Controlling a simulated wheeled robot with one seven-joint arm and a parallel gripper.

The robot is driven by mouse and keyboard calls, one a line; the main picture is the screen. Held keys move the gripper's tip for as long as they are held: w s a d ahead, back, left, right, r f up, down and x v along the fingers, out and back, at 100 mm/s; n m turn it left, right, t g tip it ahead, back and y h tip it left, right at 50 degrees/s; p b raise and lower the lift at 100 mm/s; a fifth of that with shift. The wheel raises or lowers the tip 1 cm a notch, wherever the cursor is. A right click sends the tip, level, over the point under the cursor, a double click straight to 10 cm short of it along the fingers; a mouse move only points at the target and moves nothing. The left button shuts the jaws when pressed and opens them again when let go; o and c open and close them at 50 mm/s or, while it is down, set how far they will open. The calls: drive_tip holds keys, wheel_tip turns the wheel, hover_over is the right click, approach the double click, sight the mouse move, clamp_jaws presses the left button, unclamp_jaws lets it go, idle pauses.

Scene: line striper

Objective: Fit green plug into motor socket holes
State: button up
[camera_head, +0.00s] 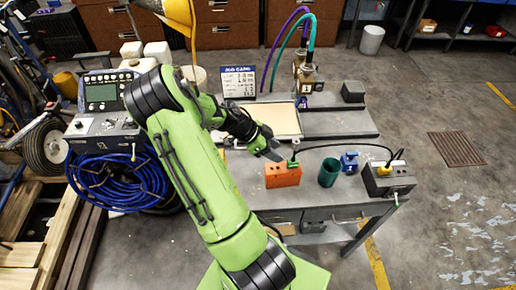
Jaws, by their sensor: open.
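A small green plug (293,162) sits at the top of an orange block (283,178) on the grey workbench. A black cable arches from it to the right, toward a grey box (388,182) with a yellow plug (384,170) on its top. My gripper (271,153) is open, just left of the green plug and close above the orange block. I cannot tell whether it touches either. The fingertips are small and partly hidden by the dark wrist. Which part is the motor socket, and its holes, cannot be made out at this size.
A dark green cup (329,173) and a blue part (349,161) stand between the orange block and the grey box. Behind, a raised shelf holds a cream tray (270,121), brass fittings (306,80) with purple and teal hoses, and a black block (353,91). A job card (238,82) stands behind.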

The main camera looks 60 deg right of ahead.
sight(290, 161)
drive_tip(key=b+x, duration=0.4)
drive_tip(key=x, duration=0.3)
drive_tip(key=shift+f+b, duration=0.35)
drive_tip(key=shift+f, duration=0.05)
drive_tip(key=shift+s+d+f+b, duration=0.3)
drive_tip(key=shift+s+f+b, duration=0.15)
drive_tip(key=shift+b, duration=0.25)
drive_tip(key=shift+r, duration=0.1)
drive_tip(key=shift+c, duration=0.5)
clamp_jaws()
drive_tip(key=shift+r, duration=0.1)
drive_tip(key=shift+r, duration=0.6)
